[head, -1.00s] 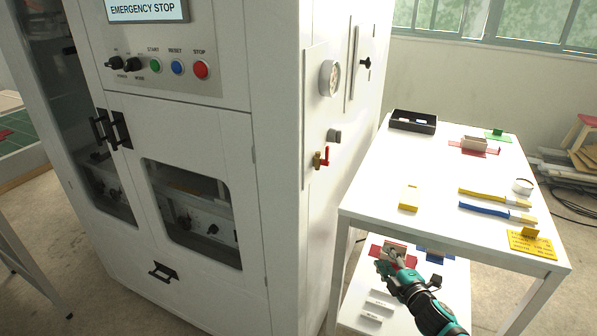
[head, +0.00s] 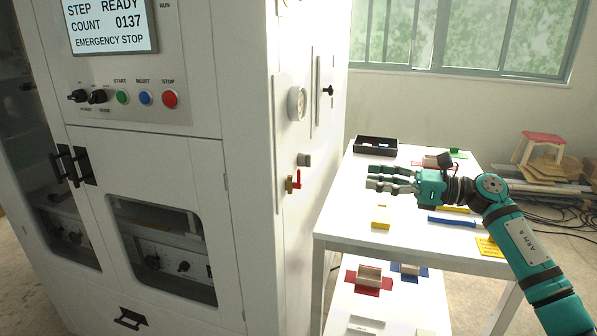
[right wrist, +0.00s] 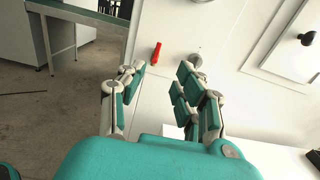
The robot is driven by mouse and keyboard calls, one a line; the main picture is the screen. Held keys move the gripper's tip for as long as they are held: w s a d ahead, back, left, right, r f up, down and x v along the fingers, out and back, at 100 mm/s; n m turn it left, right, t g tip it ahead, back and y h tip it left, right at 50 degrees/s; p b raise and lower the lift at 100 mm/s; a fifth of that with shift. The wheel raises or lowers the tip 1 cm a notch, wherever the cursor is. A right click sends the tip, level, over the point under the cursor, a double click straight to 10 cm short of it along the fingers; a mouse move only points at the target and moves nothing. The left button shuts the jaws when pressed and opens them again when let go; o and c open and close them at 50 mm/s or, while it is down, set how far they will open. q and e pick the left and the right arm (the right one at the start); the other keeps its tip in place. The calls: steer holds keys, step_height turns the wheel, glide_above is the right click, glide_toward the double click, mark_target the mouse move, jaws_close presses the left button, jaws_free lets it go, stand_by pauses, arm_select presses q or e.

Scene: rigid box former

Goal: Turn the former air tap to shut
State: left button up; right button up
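The air tap (head: 290,184) is a small brass valve with a red lever (head: 298,179), on the side panel of the white machine. The lever looks roughly upright in the head view. In the right wrist view the red lever (right wrist: 155,54) shows ahead, between the lines of the fingers. My right gripper (head: 369,177) is over the table, pointing left at the panel. Its fingers are apart and empty, with a gap to the tap. The right wrist view also shows the spread fingers (right wrist: 161,72). My left gripper is not in view.
A gauge (head: 297,104) and a grey knob (head: 304,160) sit above the tap.

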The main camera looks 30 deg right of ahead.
mark_target(300, 170)
steer(key=p+x, duration=0.5)
steer(key=x, duration=1.1)
steer(key=shift+a+r+p, duration=0.1)
steer(key=shift+r+p, duration=0.05)
steer(key=shift+p, duration=0.25)
steer(key=shift+w+a, duration=0.4)
steer(key=shift+w, duration=0.1)
steer(key=shift+f, duration=0.2)
jaws_close()
